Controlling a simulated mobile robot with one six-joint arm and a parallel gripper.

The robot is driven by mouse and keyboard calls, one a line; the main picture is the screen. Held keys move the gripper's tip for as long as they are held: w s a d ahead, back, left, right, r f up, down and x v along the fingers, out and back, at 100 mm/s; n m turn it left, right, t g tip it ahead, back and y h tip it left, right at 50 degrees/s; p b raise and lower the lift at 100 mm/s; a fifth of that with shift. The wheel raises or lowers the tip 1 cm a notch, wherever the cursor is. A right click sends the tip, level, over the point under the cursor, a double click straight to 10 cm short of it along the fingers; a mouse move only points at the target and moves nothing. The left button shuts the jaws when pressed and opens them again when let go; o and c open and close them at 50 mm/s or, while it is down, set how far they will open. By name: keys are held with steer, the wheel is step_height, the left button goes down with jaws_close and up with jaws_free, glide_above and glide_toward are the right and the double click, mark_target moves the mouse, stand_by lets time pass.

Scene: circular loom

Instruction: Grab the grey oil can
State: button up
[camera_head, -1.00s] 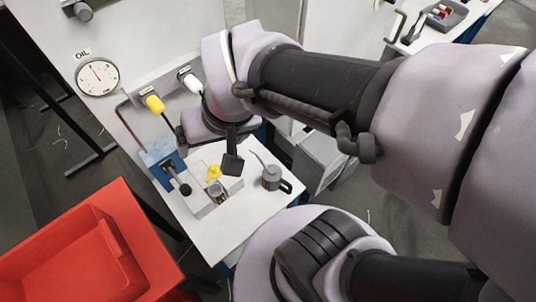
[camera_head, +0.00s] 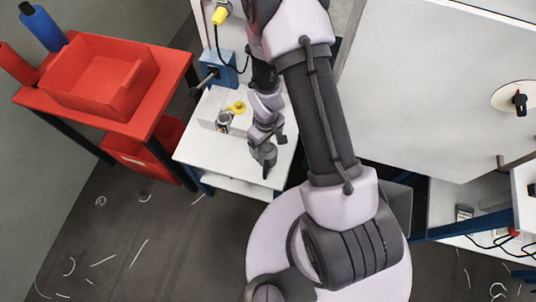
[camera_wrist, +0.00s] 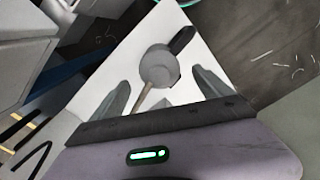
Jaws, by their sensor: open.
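The grey oil can (camera_wrist: 158,66) shows in the wrist view on the white table top, seen from above. Its thin spout points down toward my gripper's palm, and its dark handle points up and right, away from it. My gripper (camera_wrist: 165,84) is open, one finger on each side of the can's lower part, with white table showing between fingers and can. In the head view my gripper (camera_head: 264,152) is low over the right part of the table; the can there is largely hidden or blends with the grey gripper.
The white table (camera_head: 237,162) also holds a yellow piece (camera_head: 237,107), a small grey cup (camera_head: 224,120) and a blue box (camera_head: 217,68) left of my arm. A red table with a red bin (camera_head: 100,75) stands further left. A large white panel (camera_head: 440,80) is at right.

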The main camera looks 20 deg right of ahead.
mark_target(267, 148)
step_height(267, 148, down, 4)
steer(key=shift+f+b, duration=0.2)
steer(key=shift+b, duration=0.35)
steer(key=f+b, duration=0.2)
steer(key=f, duration=0.1)
steer(key=f+b, duration=0.1)
steer(key=f, duration=0.1)
steer(key=shift+s+d+f+b, duration=0.15)
steer(key=shift+s+b, duration=0.15)
steer(key=shift+b, duration=0.05)
steer(key=shift+r, duration=0.25)
steer(key=c, duration=1.8)
steer(key=shift+c, duration=0.2)
